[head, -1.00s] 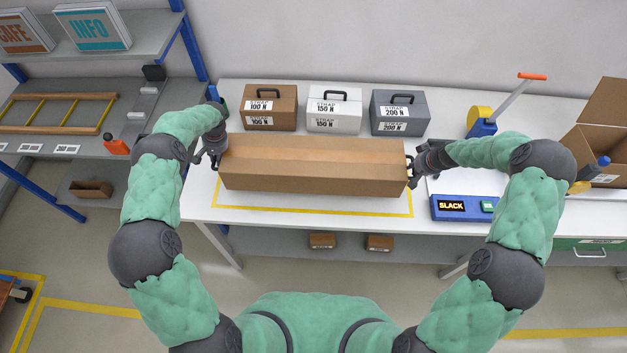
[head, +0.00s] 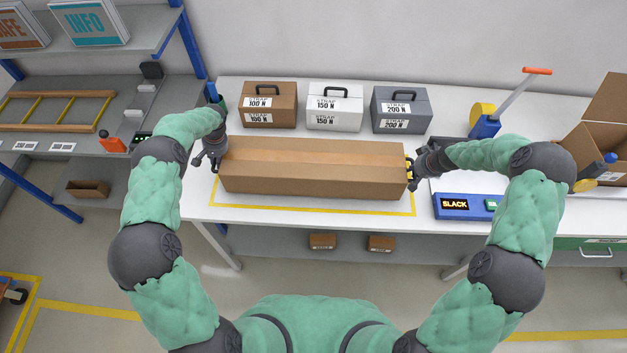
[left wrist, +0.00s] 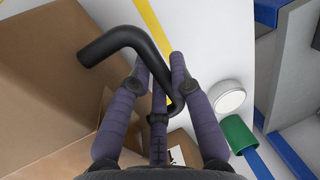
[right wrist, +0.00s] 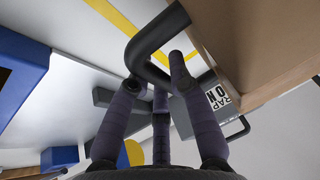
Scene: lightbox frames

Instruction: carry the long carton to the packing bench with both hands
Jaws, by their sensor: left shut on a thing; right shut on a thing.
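The long brown carton (head: 312,182) is level, crosswise over the white packing bench (head: 300,222), above a yellow outline (head: 310,210) that it partly hides. I cannot tell whether its underside touches the bench. My left gripper (head: 216,158) is shut on the black handle at the carton's left end; this bent handle (left wrist: 120,42) shows between the fingers in the left wrist view. My right gripper (head: 411,176) is shut on the handle at the right end; this handle (right wrist: 152,38) shows in the right wrist view.
Behind the carton stand a brown case (head: 269,105), a white case (head: 335,108) and a grey case (head: 401,110). To the right are a blue SLACK box (head: 460,214), a blue-and-yellow tool (head: 484,122) and an open box (head: 592,135). Grey shelves (head: 130,95) stand left.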

